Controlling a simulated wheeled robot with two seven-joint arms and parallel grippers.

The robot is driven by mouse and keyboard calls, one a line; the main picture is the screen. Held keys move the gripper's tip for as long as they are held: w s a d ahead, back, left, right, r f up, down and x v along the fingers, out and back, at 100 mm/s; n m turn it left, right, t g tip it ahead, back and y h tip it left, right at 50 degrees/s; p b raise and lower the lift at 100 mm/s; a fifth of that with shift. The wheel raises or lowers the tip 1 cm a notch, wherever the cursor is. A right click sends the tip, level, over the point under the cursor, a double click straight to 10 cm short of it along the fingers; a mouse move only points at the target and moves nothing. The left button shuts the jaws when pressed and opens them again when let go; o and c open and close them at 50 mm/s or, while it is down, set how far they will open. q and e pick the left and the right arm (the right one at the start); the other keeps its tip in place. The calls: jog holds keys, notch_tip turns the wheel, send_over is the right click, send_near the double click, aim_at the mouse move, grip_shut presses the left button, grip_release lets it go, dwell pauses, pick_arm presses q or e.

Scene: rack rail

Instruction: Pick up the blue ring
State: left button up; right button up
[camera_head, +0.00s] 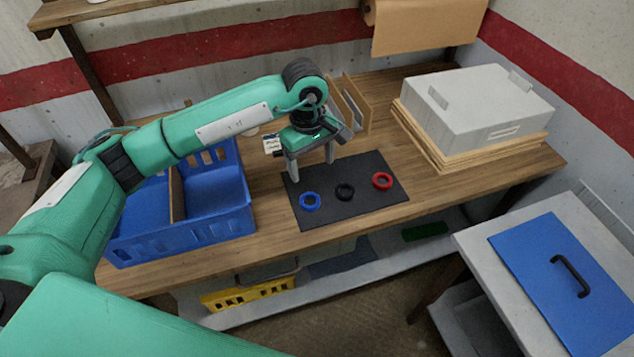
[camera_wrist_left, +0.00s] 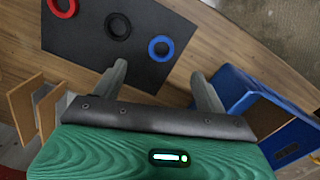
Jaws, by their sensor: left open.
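The blue ring (camera_head: 310,201) lies flat at the left of a black mat (camera_head: 329,218) on the wooden table. A black ring (camera_head: 345,191) lies in the middle and a red ring (camera_head: 382,180) at the right. My left gripper (camera_head: 311,172) is open and empty, above the back left part of the mat, behind the blue ring. In the left wrist view the blue ring (camera_wrist_left: 161,48) shows beyond and between the two fingertips (camera_wrist_left: 160,80), apart from them. My right gripper is not in view.
A blue crate (camera_head: 222,221) with a divider stands left of the mat. A grey box (camera_head: 478,102) on wooden boards stands at the back right. A small wooden rack (camera_head: 354,105) stands behind the mat. The table's front edge runs close to the mat.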

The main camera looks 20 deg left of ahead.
pick_arm(q)
jog(key=w+a, duration=0.1)
jog(key=p, duration=0.2)
send_over(310, 199)
jog(key=shift+y, duration=0.3)
jog(key=f, duration=0.6)
jog(key=shift+s+a+f, duration=0.15)
jog(key=shift+a, duration=0.05)
notch_tip(310, 199, down, 2)
jog(key=shift+d+f+p, duration=0.1)
jog(key=shift+f+p, duration=0.15)
jog(key=shift+p, duration=0.55)
notch_tip(310, 199, down, 4)
jog(key=shift+d+r+p, duration=0.1)
jog(key=shift+r+p, duration=0.15)
jog(key=shift+p, duration=0.55)
jog(key=shift+f, duration=0.35)
jog(key=c, duration=1.1)
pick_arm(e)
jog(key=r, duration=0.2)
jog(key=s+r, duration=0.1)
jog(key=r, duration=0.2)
